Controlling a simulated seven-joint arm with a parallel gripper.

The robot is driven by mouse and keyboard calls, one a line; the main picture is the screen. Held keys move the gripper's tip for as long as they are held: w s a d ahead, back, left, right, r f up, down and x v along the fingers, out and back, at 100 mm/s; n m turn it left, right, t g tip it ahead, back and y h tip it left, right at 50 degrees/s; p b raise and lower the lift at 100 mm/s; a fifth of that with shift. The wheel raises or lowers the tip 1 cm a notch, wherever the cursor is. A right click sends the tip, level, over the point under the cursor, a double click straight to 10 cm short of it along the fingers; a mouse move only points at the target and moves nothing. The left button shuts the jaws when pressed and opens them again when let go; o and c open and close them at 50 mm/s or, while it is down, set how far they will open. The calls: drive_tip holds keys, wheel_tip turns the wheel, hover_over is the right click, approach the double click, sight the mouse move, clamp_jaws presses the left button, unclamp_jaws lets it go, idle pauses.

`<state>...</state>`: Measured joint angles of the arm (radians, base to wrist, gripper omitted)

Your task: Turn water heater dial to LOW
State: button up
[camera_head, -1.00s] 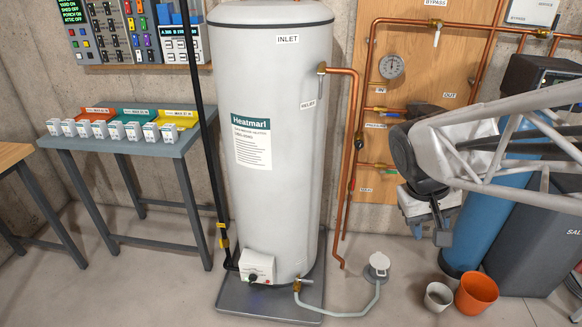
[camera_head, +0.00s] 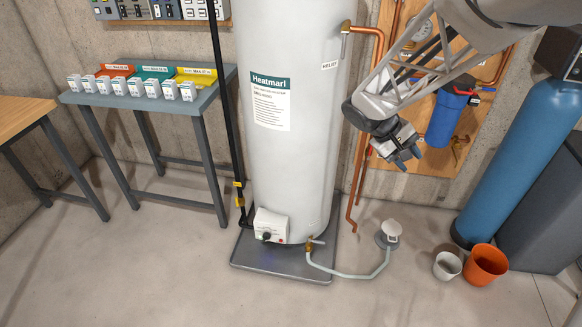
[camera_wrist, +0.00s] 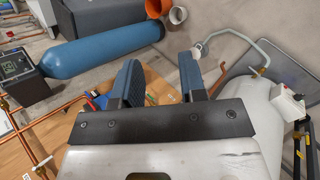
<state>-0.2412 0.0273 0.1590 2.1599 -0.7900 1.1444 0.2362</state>
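The white water heater (camera_head: 285,180) stands upright on a grey drip pan (camera_head: 255,262). Its white control box (camera_head: 281,221) sits low on the front and carries a dark round dial (camera_head: 266,236); the dial's markings are too small to read. In the wrist view the control box (camera_wrist: 287,103) shows at the right, with the dial side not readable. My gripper (camera_head: 408,163) is right of the heater, well above and apart from the dial. In the wrist view its two blue-grey fingers (camera_wrist: 158,82) are spread apart with nothing between them.
Copper pipes (camera_head: 361,170) run down the heater's right side. A drain hose (camera_head: 345,275) leads to a floor drain (camera_head: 390,233). A white pot (camera_head: 447,266) and an orange pot (camera_head: 485,265) stand at the right. A black pipe (camera_head: 231,120) runs down the heater's left side. Floor in front is clear.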

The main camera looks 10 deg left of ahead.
drive_tip(key=w+a+f+n+t+h, duration=0.2)
drive_tip(key=w+a+f+n, duration=0.1)
drive_tip(key=w+a+f, duration=0.45)
drive_tip(key=w+a+f+n+t+h, duration=0.2)
drive_tip(key=w+a+f, duration=0.3)
drive_tip(key=w+f, duration=0.45)
drive_tip(key=n+t+y, duration=0.8)
drive_tip(key=n+t, duration=0.6)
drive_tip(key=n, duration=0.1)
hover_over(266, 238)
drive_tip(key=s+d, duration=0.3)
drive_tip(key=d, duration=0.1)
wheel_tip(266, 238, down, 51)
drive_tip(key=s+a+f+n+y, duration=0.2)
drive_tip(key=s+a+f+y, duration=0.2)
drive_tip(key=f, duration=0.6)
drive_tip(key=s, duration=0.2)
drive_tip(key=shift+s+f+n, duration=0.3)
drive_tip(key=shift+f, duration=0.1)
drive_tip(key=shift+w, duration=0.15)
drive_tip(key=w, duration=0.7)
drive_tip(key=shift+w, duration=0.25)
